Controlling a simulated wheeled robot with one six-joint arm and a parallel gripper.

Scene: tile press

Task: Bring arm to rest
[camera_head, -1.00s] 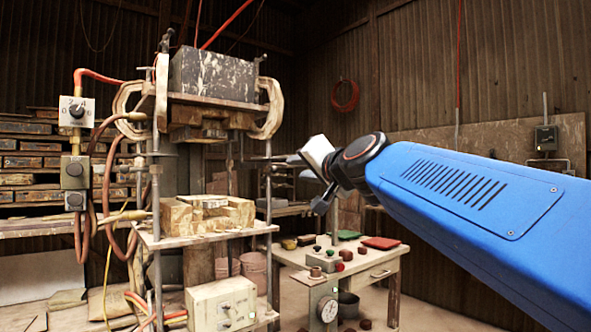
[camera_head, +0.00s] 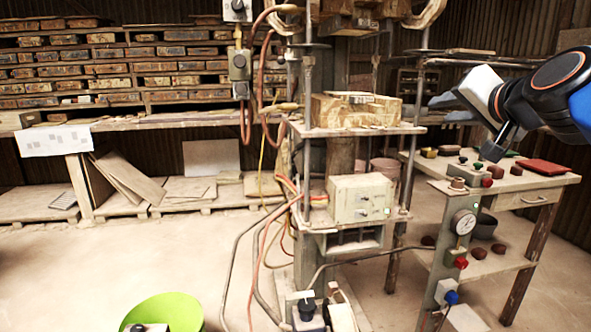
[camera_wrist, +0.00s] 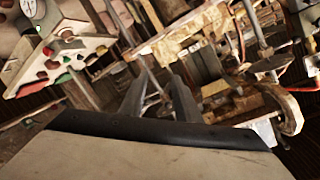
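My gripper (camera_head: 443,106) is in the air at the right of the head view, to the right of the tile press (camera_head: 362,146) and above the small side table. Its grey fingers point left, towards the press. In the wrist view, the two dark fingers (camera_wrist: 160,82) stand apart with a gap between them and nothing held. The press shows tilted behind them. The lower mould block (camera_head: 356,110) sits on the press's platen.
The side table (camera_head: 538,183) holds a red pad (camera_head: 544,167) and small dark pieces. A control post with a gauge (camera_head: 463,222) stands in front. A green bucket (camera_head: 178,312) is at the lower left. Shelves (camera_head: 100,65) line the back. Floor at left is clear.

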